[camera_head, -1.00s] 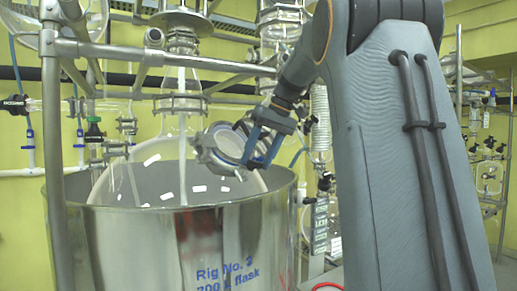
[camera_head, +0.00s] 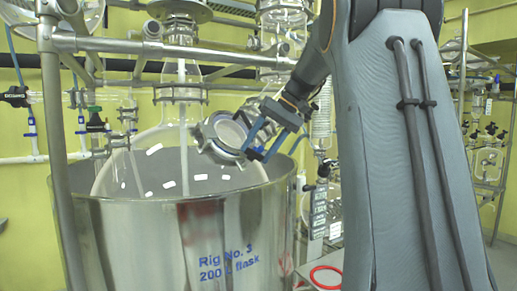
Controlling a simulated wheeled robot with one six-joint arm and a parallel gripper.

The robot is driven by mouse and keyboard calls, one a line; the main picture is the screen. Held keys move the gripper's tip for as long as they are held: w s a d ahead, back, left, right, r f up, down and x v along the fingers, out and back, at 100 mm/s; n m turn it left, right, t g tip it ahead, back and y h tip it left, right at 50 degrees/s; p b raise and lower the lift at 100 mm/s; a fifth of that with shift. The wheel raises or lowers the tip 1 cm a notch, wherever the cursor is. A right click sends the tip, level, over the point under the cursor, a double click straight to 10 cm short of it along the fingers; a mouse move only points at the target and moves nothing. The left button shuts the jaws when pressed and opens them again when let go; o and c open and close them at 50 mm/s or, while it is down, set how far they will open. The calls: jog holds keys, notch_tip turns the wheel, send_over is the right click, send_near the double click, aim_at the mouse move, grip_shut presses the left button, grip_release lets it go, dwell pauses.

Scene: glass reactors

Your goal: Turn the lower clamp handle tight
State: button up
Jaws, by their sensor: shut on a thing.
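A round metal clamp (camera_head: 221,136) sits around the glass port on the side of the big flask (camera_head: 139,170), above the steel tank's rim. My gripper (camera_head: 254,146), with blue fingers, reaches in from the upper right to the clamp's right side. It is shut on the clamp handle there. The fingers and the small size hide most of the handle, so I cannot tell its exact angle.
The shiny steel tank (camera_head: 130,235), lettered in blue, stands below the clamp. Metal frame pipes (camera_head: 160,52) cross above and left of the flask. Glassware and a column (camera_head: 326,120) stand behind my arm. A red ring (camera_head: 327,277) lies at lower right.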

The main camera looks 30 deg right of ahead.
jog(key=o, duration=1.1)
jog(key=shift+c, duration=0.2)
jog(key=shift+r, duration=0.1)
jog(key=b+v, duration=0.2)
jog(key=v, duration=0.5)
jog(key=shift+d+r, duration=0.2)
jog(key=shift+r, duration=0.1)
jog(key=shift+s, duration=0.15)
